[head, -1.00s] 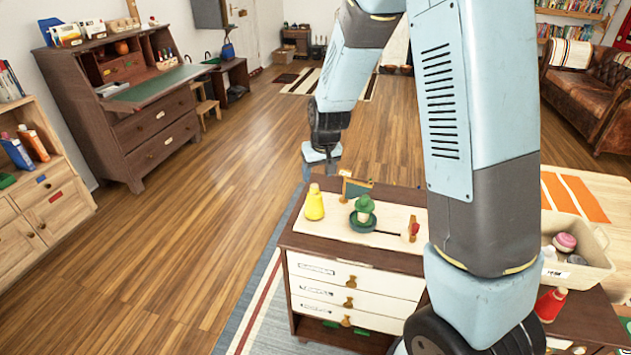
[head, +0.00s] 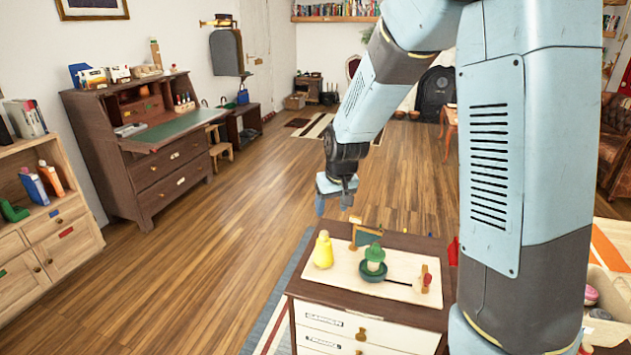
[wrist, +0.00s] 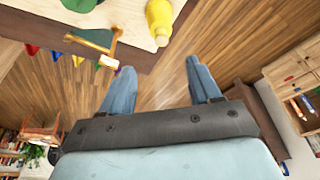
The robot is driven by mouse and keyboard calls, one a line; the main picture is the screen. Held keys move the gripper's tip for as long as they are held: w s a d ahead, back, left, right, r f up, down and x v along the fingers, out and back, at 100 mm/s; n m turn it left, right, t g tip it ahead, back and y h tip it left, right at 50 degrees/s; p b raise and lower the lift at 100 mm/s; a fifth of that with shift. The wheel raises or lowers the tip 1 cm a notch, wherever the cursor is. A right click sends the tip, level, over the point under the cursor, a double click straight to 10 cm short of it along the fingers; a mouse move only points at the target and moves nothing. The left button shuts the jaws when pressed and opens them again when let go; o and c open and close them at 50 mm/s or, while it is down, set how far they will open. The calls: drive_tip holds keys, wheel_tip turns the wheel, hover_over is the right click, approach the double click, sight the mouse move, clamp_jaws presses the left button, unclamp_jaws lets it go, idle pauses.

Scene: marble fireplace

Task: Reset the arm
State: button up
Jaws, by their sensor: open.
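My gripper (head: 334,203) is raised above the floor just beyond the far left corner of the small drawer cabinet. In the wrist view its two blue fingers (wrist: 160,92) stand wide apart with only wooden floor between them, so it is open and empty. My arm is bent, with its forearm slanting down to the gripper.
The drawer cabinet (head: 375,324) bears a yellow bottle-shaped piece (head: 323,250), a green-hatted piece in a dark pan (head: 374,265) and a small green sign (head: 366,236). A writing desk (head: 150,160) stands at left; floor between is clear.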

drive_tip(key=s+d+r+m+t, duration=0.1)
drive_tip(key=s+d+r, duration=0.3)
drive_tip(key=s+r, duration=0.25)
drive_tip(key=s+d+r, duration=0.4)
drive_tip(key=s+r, duration=0.1)
drive_tip(key=r, duration=0.2)
drive_tip(key=s+d+r+m, duration=0.1)
drive_tip(key=s+d+r, duration=0.1)
drive_tip(key=s, duration=0.6)
drive_tip(key=s+d+r+m+t+h, duration=0.1)
drive_tip(key=s+d+r, duration=0.1)
drive_tip(key=s+r, duration=0.2)
drive_tip(key=s, duration=0.3)
drive_tip(key=shift+s+d, duration=0.4)
